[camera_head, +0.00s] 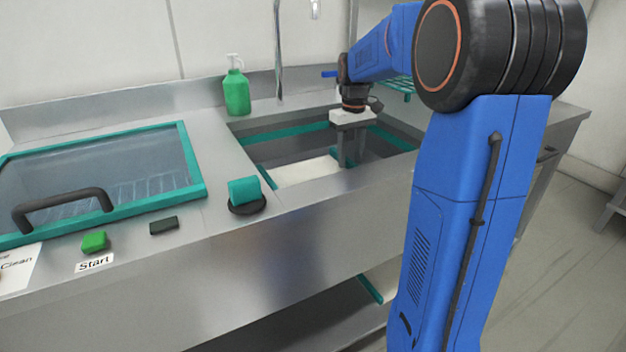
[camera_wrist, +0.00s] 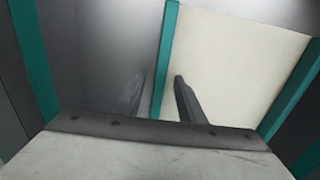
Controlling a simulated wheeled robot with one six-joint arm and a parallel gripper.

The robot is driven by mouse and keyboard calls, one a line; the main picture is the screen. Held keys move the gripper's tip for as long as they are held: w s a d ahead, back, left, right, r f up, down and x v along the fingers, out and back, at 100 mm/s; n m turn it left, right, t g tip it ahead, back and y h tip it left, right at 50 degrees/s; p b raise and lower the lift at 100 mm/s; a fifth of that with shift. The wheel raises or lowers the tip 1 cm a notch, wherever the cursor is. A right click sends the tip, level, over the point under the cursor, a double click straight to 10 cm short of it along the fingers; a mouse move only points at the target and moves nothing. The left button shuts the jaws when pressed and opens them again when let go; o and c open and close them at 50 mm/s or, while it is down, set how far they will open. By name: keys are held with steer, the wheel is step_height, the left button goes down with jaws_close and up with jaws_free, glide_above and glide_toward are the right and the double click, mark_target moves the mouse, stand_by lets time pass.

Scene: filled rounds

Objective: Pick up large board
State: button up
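A cream board with teal edge strips (camera_head: 305,172), which I take for the large board, lies in the sink and is partly hidden by the sink's front rim. In the wrist view the board's pale face (camera_wrist: 235,62) fills the right half, with a teal edge along each side. My gripper (camera_head: 350,160) points down into the sink at the board's right. In the wrist view my gripper (camera_wrist: 158,80) is open, with a gap between its fingers. The board's left teal edge appears between them. I cannot tell whether either finger touches it.
A green soap bottle (camera_head: 236,92) and a tall tap (camera_head: 278,50) stand behind the sink. A glass-lidded unit (camera_head: 100,175) is at left. Another teal-edged pale item (camera_head: 370,289) shows below the counter.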

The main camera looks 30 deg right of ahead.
jaws_close()
steer(key=shift+r, duration=0.1)
